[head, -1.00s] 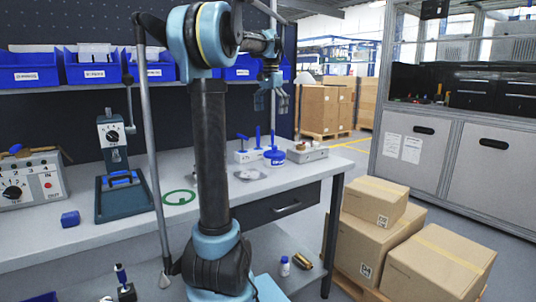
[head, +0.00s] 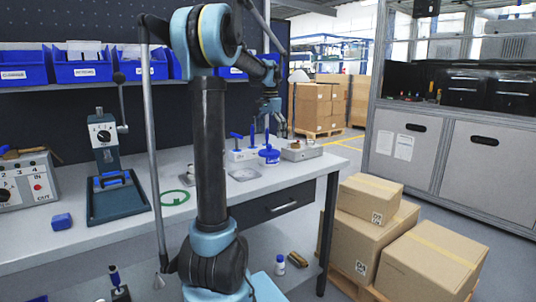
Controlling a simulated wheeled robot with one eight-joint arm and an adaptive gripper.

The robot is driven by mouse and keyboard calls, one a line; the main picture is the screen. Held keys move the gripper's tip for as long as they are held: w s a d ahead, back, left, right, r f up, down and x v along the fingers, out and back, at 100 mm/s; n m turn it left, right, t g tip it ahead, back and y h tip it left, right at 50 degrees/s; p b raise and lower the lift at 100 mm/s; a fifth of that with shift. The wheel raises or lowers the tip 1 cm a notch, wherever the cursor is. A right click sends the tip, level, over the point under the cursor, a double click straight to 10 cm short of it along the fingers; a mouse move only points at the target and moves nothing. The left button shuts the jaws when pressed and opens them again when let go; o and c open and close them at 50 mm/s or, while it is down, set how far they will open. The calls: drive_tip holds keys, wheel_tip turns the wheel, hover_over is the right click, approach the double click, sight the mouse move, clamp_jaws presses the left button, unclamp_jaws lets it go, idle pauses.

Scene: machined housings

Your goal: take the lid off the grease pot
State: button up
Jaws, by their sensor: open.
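The grease pot (head: 269,156) stands upright near the right end of the bench in the head view. Its blue lid is on it, with a thin blue handle rising from the middle. My gripper (head: 268,132) is open and pointing down, close above the lid at the height of the handle. Its fingers appear on either side of the handle, but at this size I cannot tell whether they touch it.
A pale block with blue-handled tools (head: 238,149) stands just left of the pot. A grey metal box (head: 302,150) is close on its right. A shallow metal dish (head: 245,174) lies in front. A press (head: 108,165) stands further left. Cardboard boxes (head: 372,228) stand beyond the bench's right end.

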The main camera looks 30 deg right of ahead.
sight(269, 149)
drive_tip(key=shift+w+f, duration=0.2)
drive_tip(key=shift+f, duration=2.75)
drive_tip(key=shift+a, duration=0.1)
drive_tip(key=c, duration=2)
drive_tip(key=shift+c, duration=0.3)
